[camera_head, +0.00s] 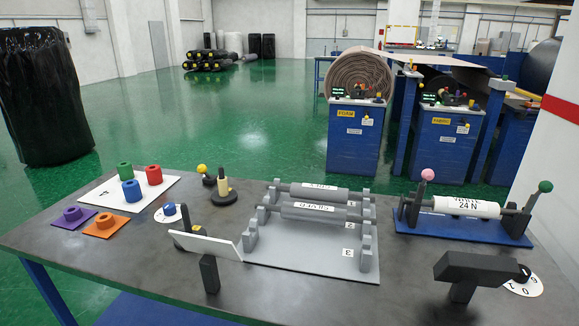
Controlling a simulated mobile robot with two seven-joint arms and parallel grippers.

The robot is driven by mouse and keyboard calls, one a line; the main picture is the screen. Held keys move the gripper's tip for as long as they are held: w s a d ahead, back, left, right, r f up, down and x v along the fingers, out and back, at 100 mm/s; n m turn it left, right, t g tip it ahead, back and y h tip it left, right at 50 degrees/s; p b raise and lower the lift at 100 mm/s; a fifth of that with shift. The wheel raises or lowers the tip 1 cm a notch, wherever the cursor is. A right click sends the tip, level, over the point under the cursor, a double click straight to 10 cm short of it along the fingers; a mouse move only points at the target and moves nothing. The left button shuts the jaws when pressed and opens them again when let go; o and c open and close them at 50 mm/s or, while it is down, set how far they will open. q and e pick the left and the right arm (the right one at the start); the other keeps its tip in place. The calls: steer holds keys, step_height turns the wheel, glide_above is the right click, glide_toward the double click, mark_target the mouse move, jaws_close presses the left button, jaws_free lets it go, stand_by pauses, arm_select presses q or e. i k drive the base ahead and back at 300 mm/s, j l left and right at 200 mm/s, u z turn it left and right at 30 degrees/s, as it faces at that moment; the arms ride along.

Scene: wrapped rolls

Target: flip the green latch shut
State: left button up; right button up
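The green latch (545,186) is a green ball on a dark stem at the right end of the blue stand (455,228). Its stem leans up and outward to the right, away from the roll. A pink-balled latch (427,175) stands nearly upright at the stand's left end. A white wrapped roll (466,206) marked "24 N" lies across the stand between the two latches, on a dark shaft. Neither of my grippers shows in this view.
A black block on a post (475,267) and a white dial (523,284) are in front of the blue stand. A grey rack (310,256) with grey rolls is left of it. Coloured rings and pegs sit on a white board (104,194) at far left.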

mark_target(545, 186)
steer(key=z, duration=1.5)
